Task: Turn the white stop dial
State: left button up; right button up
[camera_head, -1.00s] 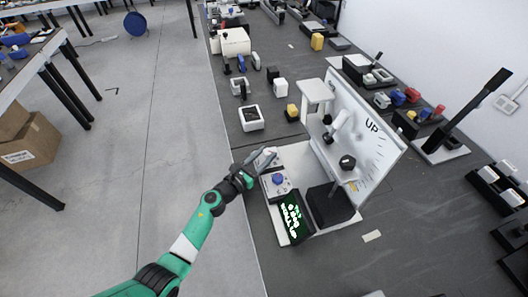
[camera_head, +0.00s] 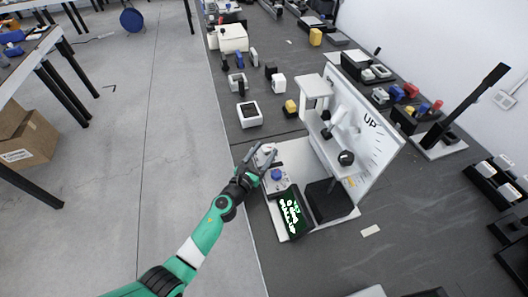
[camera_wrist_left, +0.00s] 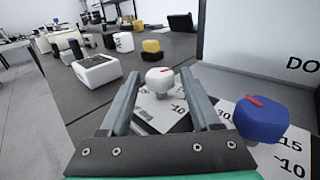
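The white stop dial (camera_wrist_left: 160,80) has a red pointer mark on top and stands on a white plate with printed numbers. In the left wrist view it sits between the fingertips of my left gripper (camera_wrist_left: 160,76). The gripper is open, with one finger on each side and a visible gap to the dial. In the head view my left gripper (camera_head: 261,155) is at the left edge of the white device base (camera_head: 292,156). A blue dial (camera_wrist_left: 262,118), also with a red pointer, stands right of the gripper; it shows in the head view too (camera_head: 276,174). My right gripper is not in view.
A black display with green text (camera_head: 293,212) stands in front of the dials. A tilted white panel marked UP (camera_head: 372,145), with a black-knobbed lever (camera_head: 346,158), rises to the right.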

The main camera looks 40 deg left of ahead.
pick_arm(q)
jog(key=shift+o, duration=0.4)
jog(key=shift+s+d, duration=0.1)
jog(key=shift+s, duration=0.2)
jog(key=p+v, duration=0.2)
jog(key=v, duration=0.9)
jog(key=shift+p, duration=0.35)
